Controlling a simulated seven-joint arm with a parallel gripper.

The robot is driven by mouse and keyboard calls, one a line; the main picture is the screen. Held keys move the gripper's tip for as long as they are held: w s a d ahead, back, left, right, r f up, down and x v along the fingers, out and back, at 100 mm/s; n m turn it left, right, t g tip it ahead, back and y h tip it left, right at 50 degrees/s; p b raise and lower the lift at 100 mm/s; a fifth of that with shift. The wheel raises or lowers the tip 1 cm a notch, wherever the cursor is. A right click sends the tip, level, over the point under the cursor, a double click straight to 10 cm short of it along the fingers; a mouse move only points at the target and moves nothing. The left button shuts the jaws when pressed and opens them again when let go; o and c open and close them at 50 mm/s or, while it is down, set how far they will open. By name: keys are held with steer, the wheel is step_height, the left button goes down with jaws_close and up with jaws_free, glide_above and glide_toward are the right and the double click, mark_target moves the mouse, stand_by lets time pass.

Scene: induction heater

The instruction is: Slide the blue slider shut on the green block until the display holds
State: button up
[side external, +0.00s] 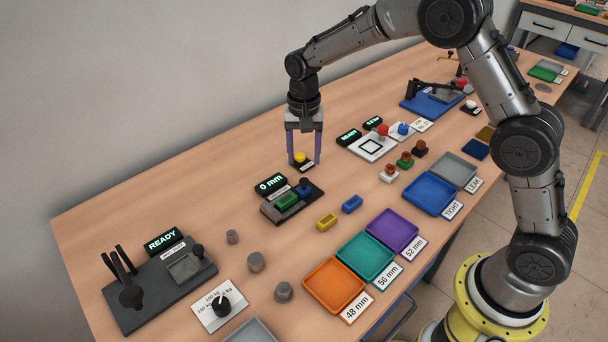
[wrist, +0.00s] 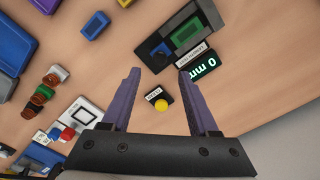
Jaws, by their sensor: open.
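The green block (side external: 286,200) sits on a dark gauge base in the middle of the bench. The blue slider (side external: 304,187) is on the same base, just right of the block; I cannot tell whether they touch. The display (side external: 270,184) behind them reads 0 mm. In the wrist view the green block (wrist: 187,34), blue slider (wrist: 162,51) and display (wrist: 205,66) lie beyond the fingertips. My gripper (side external: 304,163) is open and empty, with its fingers on either side of a small yellow button (side external: 300,157), behind and right of the gauge.
A yellow block (side external: 326,221) and a blue block (side external: 352,204) lie in front of the gauge. Orange (side external: 334,313), teal (side external: 388,276) and purple (side external: 416,246) trays line the front edge. A white panel with buttons (side external: 373,147) stands to the right. The bench left of the gauge is partly clear.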

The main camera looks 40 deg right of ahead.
mark_target(304, 180)
step_height(304, 180, down, 7)
steer(key=shift+r, duration=0.1)
stand_by(0.3)
jaws_close()
steer(key=a, duration=0.3)
steer(key=shift+a, duration=0.4)
steer(key=c, duration=0.8)
jaws_free()
steer(key=shift+a, duration=0.25)
steer(key=shift+o, duration=0.2)
steer(key=shift+w+r, duration=0.1)
steer(key=shift+w, duration=0.05)
steer(key=o, duration=0.6)
steer(key=shift+o, duration=0.8)
